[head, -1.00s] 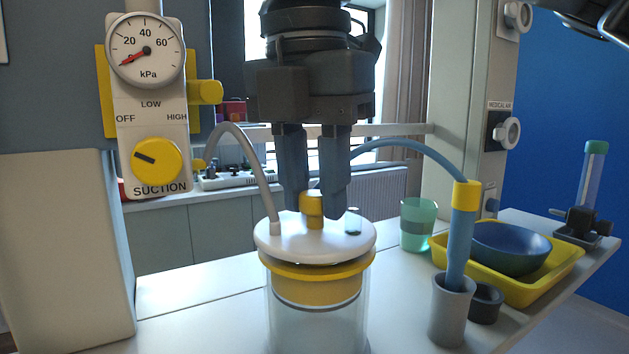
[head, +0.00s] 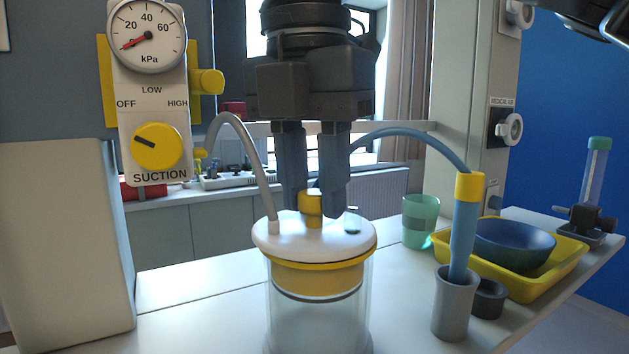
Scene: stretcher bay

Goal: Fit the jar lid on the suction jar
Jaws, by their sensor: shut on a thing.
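The jar lid (head: 290,240) is a white disc with a yellow underside and a yellow knob on top. My gripper (head: 312,208) points straight down and is shut on the knob. The clear suction jar (head: 318,322) stands upright on the white worktop, directly under the lid. The lid is level and sits at the jar's mouth, with its yellow lower part showing inside the clear wall. I cannot tell whether the lid is fully seated. A grey hose (head: 260,170) runs from the lid toward the suction regulator, and a blue hose (head: 405,133) arches off to the right.
The suction regulator (head: 150,105) is on the left above a pale cabinet (head: 65,245). At right stand a grey holder (head: 453,315) with the blue wand, a green cup (head: 419,222), a dark ring (head: 488,298) and a yellow tray (head: 567,265) with a blue bowl (head: 513,247).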

